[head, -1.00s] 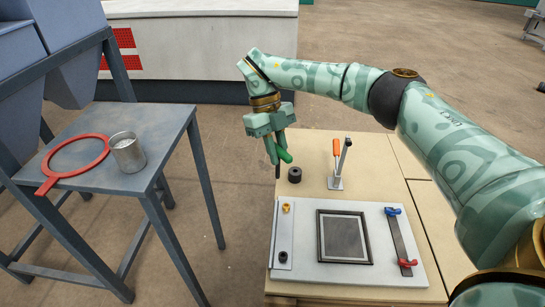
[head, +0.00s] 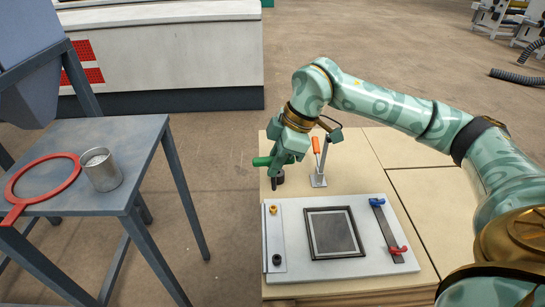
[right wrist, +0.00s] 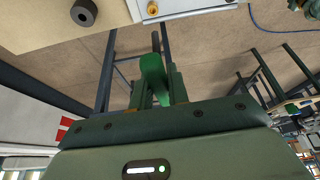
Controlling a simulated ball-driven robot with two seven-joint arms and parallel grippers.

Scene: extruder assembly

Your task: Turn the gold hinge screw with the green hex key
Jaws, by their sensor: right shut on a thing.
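The green hex key (head: 262,161) is in my right gripper (head: 276,158), which is shut on its green handle. The handle sticks out to the left in the head view. In the right wrist view the handle (right wrist: 153,68) lies between the fingers (right wrist: 158,88), with a dark shaft beyond it. The key is in the air, apart from the screw. The gold hinge screw (head: 273,210) stands on the far end of the hinge strip at the white plate's left side. It also shows at the top of the right wrist view (right wrist: 152,8). My left gripper is out of view.
The white plate (head: 372,262) carries a dark-framed screen (head: 311,240) and a bar with blue and red clamps (head: 389,230). A black roller (head: 279,179) and an orange-handled toggle clamp (head: 318,178) stand behind it. A metal cup (head: 102,172) and red ring (head: 66,190) lie on the left stand.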

